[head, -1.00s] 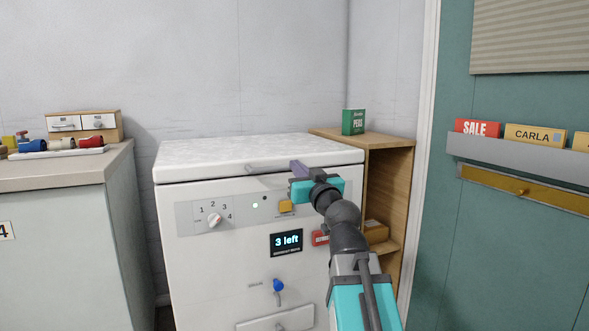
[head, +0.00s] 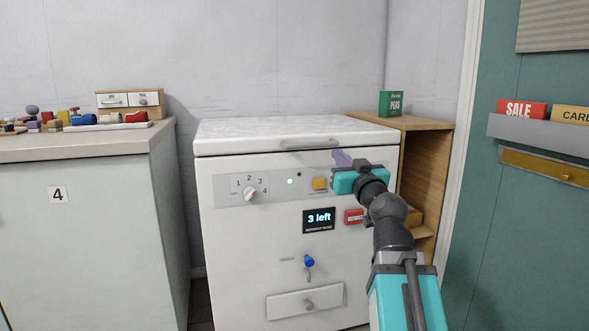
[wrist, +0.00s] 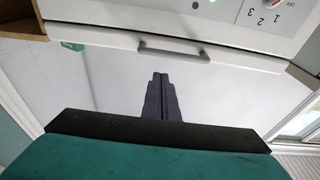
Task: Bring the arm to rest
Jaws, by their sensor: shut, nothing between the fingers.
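My gripper (head: 342,158) is at the front right of the white washtub cabinet (head: 235,250), in front of its upper edge near the lid handle (head: 310,144). Its purple fingers are together with nothing between them. In the wrist view the fingers (wrist: 160,76) lie side by side, pointing toward the grey lid handle (wrist: 172,49), apart from it as far as I can see. My teal arm reaches up from the lower right in the head view. The lid (head: 290,130) is down.
The cabinet front has a dial (head: 250,194), a yellow button (head: 320,184), a display (head: 319,219) reading "3 left" and a blue-topped drain tap (head: 309,261). A wooden shelf (head: 425,160) with a green box (head: 391,103) stands right. A cluttered counter (head: 90,145) stands left.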

